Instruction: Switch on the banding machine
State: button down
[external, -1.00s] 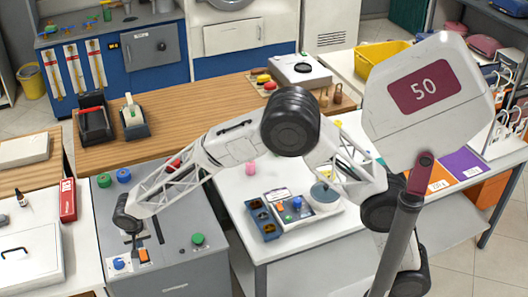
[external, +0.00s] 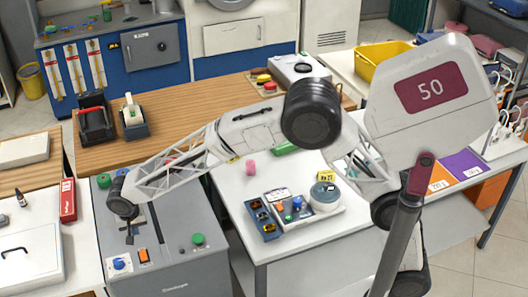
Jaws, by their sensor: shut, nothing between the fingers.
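A grey machine (external: 205,262) with a sloped top stands at lower left and looks like the banding machine; its small front lettering is not legible. Its top carries an orange switch (external: 143,256), a blue knob (external: 119,264), a green button (external: 198,239) and a small dark button. My gripper (external: 129,238) is shut and empty, pointing down over the left part of this top, just behind the orange switch. I cannot tell whether it touches the panel. The switch's on or off position is too small to read.
Green and blue knobs (external: 104,180) sit at the machine's back left, close to my wrist. A red box (external: 68,200) stands on the white counter to the left.

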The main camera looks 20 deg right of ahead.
aim_at(140, 251)
jog(key=shift+w+a+f+t, duration=0.1)
jog(key=shift+w+a+t, duration=0.2)
jog(key=shift+w, duration=0.35)
jog(key=shift+f, duration=0.1)
jog(key=w+f, duration=0.1)
jog(key=f, duration=0.8)
jog(key=w+f, duration=0.1)
jog(key=f, duration=0.3)
jog(key=shift+w+f, duration=0.3)
jog(key=shift+w, duration=0.05)
jog(key=shift+f, duration=0.1)
